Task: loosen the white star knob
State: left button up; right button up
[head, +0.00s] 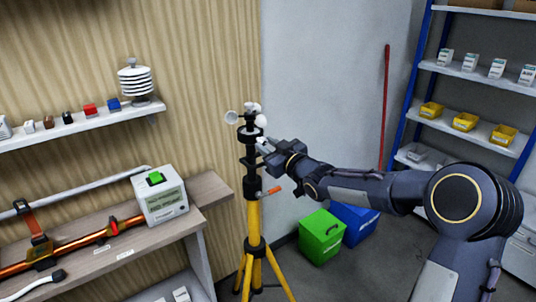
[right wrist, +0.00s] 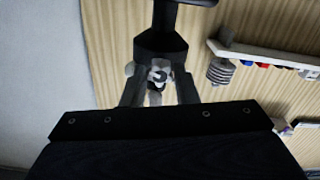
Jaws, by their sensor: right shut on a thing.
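The white star knob (right wrist: 158,73) shows between my right gripper's fingers in the right wrist view, on the dark upper part of the tripod mast. My right gripper (head: 265,147) reaches in from the right in the head view. It is shut on the knob, and its fingers (right wrist: 158,88) hide part of it. The yellow tripod (head: 254,222) stands upright with a dark head and white cups (head: 232,117) at its top. My left gripper is not in view.
An orange-handled lever (head: 273,190) sticks out of the mast below my gripper. A bench (head: 205,190) with a white boxed device (head: 160,197) stands left. Green (head: 321,236) and blue (head: 355,222) bins are on the floor behind. A blue-framed shelf (head: 415,90) is at the right.

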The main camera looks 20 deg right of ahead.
jog(key=n+b, duration=0.1)
jog(key=b, duration=0.1)
jog(key=n+b, duration=0.2)
jog(key=shift+f+n, duration=0.25)
jog(key=shift+n, duration=0.05)
jog(key=n+b, duration=0.1)
jog(key=n, duration=0.1)
jog(key=shift+r+n+b, duration=0.1)
jog(key=shift+n+b, duration=0.3)
jog(key=n+b, duration=0.1)
jog(key=n, duration=0.1)
jog(key=shift+n, duration=0.4)
jog(key=n+b, duration=0.3)
jog(key=n, duration=0.3)
jog(key=shift+r, duration=0.1)
jog(key=n+b, duration=0.2)
jog(key=n, duration=0.4)
jog(key=shift+r, duration=0.1)
jog(key=shift+n, duration=0.3)
jog(key=o, duration=1)
